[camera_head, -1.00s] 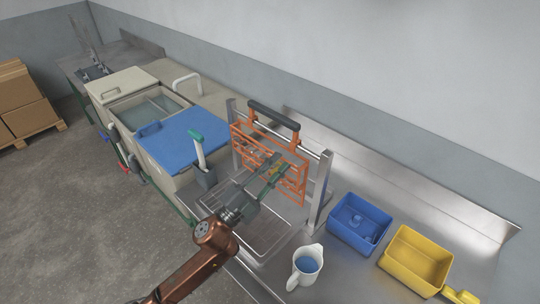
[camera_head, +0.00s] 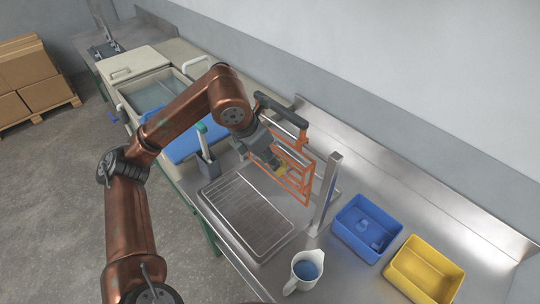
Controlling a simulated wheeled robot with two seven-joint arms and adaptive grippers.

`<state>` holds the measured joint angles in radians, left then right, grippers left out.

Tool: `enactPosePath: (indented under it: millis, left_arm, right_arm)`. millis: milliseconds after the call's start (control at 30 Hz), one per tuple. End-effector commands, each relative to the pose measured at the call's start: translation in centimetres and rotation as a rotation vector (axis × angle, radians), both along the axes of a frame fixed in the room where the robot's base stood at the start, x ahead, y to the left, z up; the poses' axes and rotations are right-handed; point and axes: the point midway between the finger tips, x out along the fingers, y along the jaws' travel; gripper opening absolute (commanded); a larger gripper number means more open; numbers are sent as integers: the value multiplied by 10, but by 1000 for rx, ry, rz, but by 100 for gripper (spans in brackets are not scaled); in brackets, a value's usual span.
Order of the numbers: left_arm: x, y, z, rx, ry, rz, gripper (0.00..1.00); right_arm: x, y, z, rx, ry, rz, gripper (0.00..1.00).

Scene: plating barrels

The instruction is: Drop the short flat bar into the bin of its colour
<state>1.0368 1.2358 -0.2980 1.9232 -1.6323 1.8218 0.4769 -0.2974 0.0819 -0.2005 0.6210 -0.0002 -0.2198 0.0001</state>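My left gripper (camera_head: 270,160) is at the orange rack (camera_head: 297,180), in front of its left part. Its fingers are small and partly hidden, so whether they are open or shut is unclear. A small yellow piece (camera_head: 283,171) shows right at the fingertips, against the rack; I cannot tell whether it is the short flat bar or whether it is held. The blue bin (camera_head: 347,240) has blue pieces in it. The yellow bin (camera_head: 407,277) stands to its right and looks empty. My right gripper is not in view.
The rack hangs by a dark handle between metal posts (camera_head: 325,195). A wire drain tray (camera_head: 250,215) lies in front of it. A white jug (camera_head: 303,270) with blue liquid stands left of the bins. A green-topped handle (camera_head: 201,135) stands in a grey holder left of the rack.

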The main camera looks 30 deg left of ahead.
Motion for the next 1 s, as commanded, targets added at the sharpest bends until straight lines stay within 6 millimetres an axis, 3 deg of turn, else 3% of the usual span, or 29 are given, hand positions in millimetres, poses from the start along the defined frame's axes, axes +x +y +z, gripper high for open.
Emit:
enactPosePath:
  millis: [533,1000]
  left_arm:
    - [23,-5,-62,11,5,5,22]
    - [27,-6,-71,11,3,6,20]
  right_arm:
    - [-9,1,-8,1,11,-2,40]
    - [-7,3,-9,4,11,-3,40]
